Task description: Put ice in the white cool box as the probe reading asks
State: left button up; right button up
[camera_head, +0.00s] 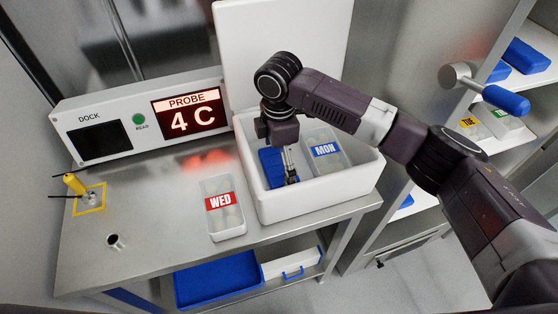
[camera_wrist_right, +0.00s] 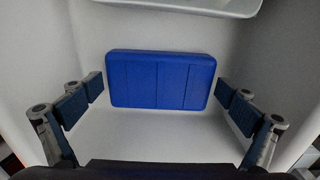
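The white cool box (camera_head: 310,195) stands on the steel bench with its lid up behind it. A blue ice pack (camera_head: 270,160) is inside it at the left; it also shows in the right wrist view (camera_wrist_right: 160,80). A tub labelled MON (camera_head: 328,160) is in the box to the right of the pack. My right gripper (camera_head: 290,178) reaches down into the box. In the right wrist view its fingers (camera_wrist_right: 160,98) are open, one on each side of the pack with small gaps. The probe display (camera_head: 188,113) reads 4 C. My left gripper is not in view.
A tub labelled WED (camera_head: 226,222) stands on the bench left of the box. Blue packs (camera_head: 527,55) lie on the right shelves, with a TUE tub (camera_head: 470,124). A blue tray (camera_head: 215,278) is below the bench.

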aim_at(279, 163)
notch_tip(279, 163, up, 12)
jog(key=b, duration=0.2)
jog(key=shift+r+b, duration=0.15)
jog(key=shift+b, duration=0.25)
dwell(0.5)
